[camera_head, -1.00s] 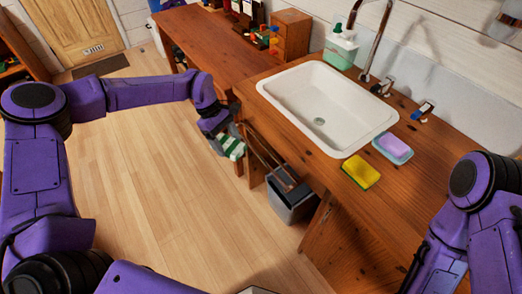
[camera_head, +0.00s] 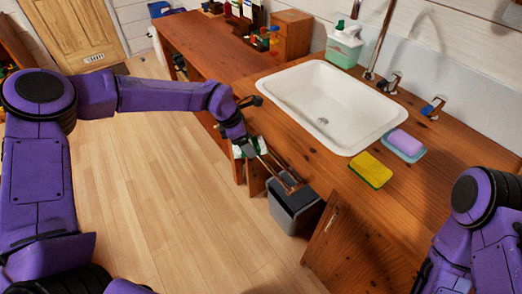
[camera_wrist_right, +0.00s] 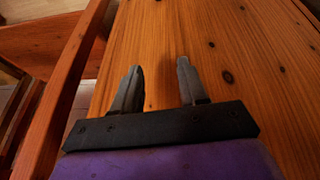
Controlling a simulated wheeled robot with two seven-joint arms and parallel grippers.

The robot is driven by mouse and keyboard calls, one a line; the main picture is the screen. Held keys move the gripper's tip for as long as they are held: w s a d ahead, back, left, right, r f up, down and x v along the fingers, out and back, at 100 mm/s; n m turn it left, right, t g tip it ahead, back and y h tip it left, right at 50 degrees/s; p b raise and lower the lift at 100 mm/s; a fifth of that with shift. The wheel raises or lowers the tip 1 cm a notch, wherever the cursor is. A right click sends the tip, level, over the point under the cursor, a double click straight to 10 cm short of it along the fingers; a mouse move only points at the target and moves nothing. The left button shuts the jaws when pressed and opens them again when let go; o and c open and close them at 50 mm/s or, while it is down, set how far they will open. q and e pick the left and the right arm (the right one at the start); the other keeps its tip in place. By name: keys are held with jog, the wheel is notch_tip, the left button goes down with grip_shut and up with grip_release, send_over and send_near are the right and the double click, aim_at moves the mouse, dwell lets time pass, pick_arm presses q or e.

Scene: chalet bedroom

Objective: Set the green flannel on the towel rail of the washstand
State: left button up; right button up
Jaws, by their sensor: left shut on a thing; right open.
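The green flannel (camera_head: 262,145), with white stripes, shows only in small patches around the fingers of my left gripper (camera_head: 244,148) in the head view. The left gripper is shut on it, beside the far end of the towel rail (camera_head: 276,170) on the washstand's front. The gripper hides much of the cloth, and I cannot tell whether it touches the rail. The wooden washstand (camera_head: 335,170) holds a white basin. My right gripper (camera_wrist_right: 160,66) is open and empty over a wooden surface in the right wrist view.
A grey bin (camera_head: 295,209) stands below the rail. A yellow sponge (camera_head: 371,170) and a purple soap on a dish (camera_head: 405,144) lie on the washstand top. A wooden desk (camera_head: 205,43) is behind. The floor (camera_head: 150,190) at left is clear.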

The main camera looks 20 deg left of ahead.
aim_at(260, 142)
pick_arm(q)
jog(key=shift+w+d, duration=0.25)
jog(key=shift+d, duration=0.2)
jog(key=d, duration=0.1)
jog(key=w+d+b, duration=0.1)
jog(key=shift+w+d+f+b, duration=0.1)
jog(key=shift+w+d+b, duration=0.15)
jog(key=shift+d+b, duration=0.15)
jog(key=shift+f+b, duration=0.4)
jog(key=shift+f, duration=0.3)
jog(key=shift+a+r, duration=0.1)
jog(key=o, duration=1)
